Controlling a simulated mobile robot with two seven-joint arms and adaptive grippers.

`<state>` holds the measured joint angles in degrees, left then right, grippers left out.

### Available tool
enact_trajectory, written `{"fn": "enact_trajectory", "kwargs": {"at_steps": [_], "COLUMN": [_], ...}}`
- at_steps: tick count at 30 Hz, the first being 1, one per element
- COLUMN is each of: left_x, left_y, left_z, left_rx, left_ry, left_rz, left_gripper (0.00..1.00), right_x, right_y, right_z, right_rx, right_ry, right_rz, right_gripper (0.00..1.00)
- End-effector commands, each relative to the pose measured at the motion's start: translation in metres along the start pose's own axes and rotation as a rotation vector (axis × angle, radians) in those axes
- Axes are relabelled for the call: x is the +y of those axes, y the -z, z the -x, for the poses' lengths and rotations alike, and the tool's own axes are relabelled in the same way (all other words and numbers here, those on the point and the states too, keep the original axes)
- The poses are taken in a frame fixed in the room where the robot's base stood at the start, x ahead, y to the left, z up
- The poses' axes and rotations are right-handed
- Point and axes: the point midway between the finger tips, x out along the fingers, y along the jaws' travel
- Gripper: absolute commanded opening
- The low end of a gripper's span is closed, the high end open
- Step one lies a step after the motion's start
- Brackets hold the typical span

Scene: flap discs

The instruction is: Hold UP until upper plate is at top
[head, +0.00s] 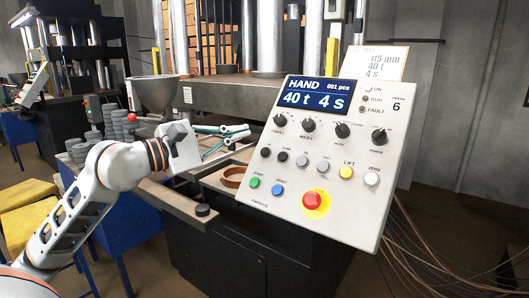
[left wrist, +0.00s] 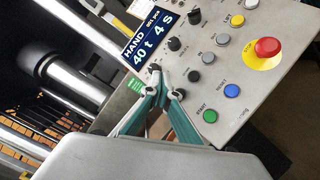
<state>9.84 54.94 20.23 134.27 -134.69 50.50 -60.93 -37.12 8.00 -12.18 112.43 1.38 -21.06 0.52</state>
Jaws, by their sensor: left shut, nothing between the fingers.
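My left gripper (head: 248,130) has teal fingers and is shut and empty. In the head view its tips stand just left of the control panel (head: 330,135), apart from it. The left wrist view shows the fingertips (left wrist: 164,93) in front of the panel's lower left part. Two black buttons sit at the left of the button row; the leftmost (head: 265,152) is likely UP, but its label is too small to read. The fingertips seem to cover it in the wrist view. The other black button (left wrist: 193,75) shows there. A thick grey press plate (head: 235,97) lies behind; whether it is the upper plate I cannot tell.
The panel also has green (head: 254,182) and blue (head: 278,190) buttons, a red stop button (head: 312,201), and knobs. Its display (head: 317,96) reads HAND, 40 t, 4 s. Stacked grey discs (head: 120,125) and a brown ring (head: 233,177) lie left of it.

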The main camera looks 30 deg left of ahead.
Motion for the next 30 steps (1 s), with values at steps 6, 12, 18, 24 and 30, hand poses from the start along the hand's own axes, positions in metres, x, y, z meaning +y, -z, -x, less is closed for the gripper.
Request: {"fn": "enact_trajectory", "kwargs": {"at_steps": [6, 12, 18, 24, 30], "left_x": [-0.011, -0.025, -0.038, -0.043, -0.043], "left_y": [0.011, 0.025, 0.037, 0.042, 0.043], "left_z": [-0.015, -0.034, -0.050, -0.058, -0.059], "left_rx": [-0.001, -0.001, 0.000, 0.000, 0.000], "left_ry": [0.000, -0.001, 0.000, 0.001, 0.000], "left_rz": [0.004, 0.003, 0.002, 0.001, 0.001], "left_gripper": [0.00, 0.00, 0.00, 0.00, 0.00], "right_x": [0.000, -0.001, -0.002, -0.003, -0.003], "right_y": [-0.001, -0.003, -0.011, -0.015, -0.015], "right_z": [0.000, -0.001, -0.004, -0.005, -0.005], "right_rx": [-0.002, -0.003, -0.008, -0.012, -0.012], "right_ry": [0.000, 0.001, 0.002, 0.003, 0.003], "right_rz": [0.000, 0.000, -0.002, -0.002, -0.002], "right_gripper": [0.38, 0.38, 0.38, 0.38, 0.38]}}
